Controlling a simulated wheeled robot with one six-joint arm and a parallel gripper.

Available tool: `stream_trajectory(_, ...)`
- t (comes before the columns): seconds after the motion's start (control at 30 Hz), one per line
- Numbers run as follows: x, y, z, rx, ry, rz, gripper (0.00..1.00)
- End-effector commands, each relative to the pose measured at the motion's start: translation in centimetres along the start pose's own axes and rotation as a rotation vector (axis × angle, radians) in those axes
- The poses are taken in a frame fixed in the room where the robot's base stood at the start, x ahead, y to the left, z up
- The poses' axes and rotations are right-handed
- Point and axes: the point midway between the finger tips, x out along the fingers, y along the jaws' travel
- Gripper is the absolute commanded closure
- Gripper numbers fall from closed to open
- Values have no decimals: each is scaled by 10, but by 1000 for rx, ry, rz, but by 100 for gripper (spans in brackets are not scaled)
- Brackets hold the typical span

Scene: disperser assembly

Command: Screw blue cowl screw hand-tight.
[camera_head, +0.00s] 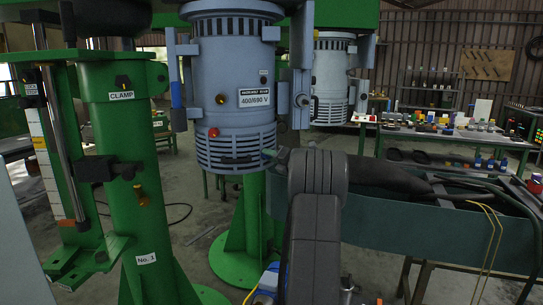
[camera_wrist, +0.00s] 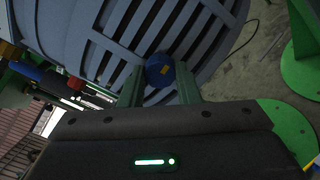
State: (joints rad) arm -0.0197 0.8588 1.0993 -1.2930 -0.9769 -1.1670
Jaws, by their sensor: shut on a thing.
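The blue cowl screw (camera_wrist: 159,70) is round and shows in the wrist view between the two green fingers of my gripper (camera_wrist: 160,84). My gripper is shut on it. The screw sits against the slotted lower part of the blue-grey motor cowl (camera_wrist: 110,40). How deep its thread sits is hidden. In the head view the motor cowl (camera_head: 236,90) hangs upright, with slots around its lower end. My gripper (camera_head: 270,154) reaches the right side of that slotted band. The screw itself cannot be made out in the head view, where my arm and fingertips are in front.
A green column marked CLAMP (camera_head: 140,190) stands at left. A second grey motor (camera_head: 331,80) hangs behind at right. A dark green bench (camera_head: 420,235) with black parts fills the right, close to my arm. A table with small coloured items (camera_head: 440,135) stands farther back.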

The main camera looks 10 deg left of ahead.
Motion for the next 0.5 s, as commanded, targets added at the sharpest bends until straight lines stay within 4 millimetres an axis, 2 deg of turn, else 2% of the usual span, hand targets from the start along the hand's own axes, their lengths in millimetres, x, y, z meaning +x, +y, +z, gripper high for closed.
stream_trajectory(0.5, 0, 3, 4, 483, -2, 1, 93)
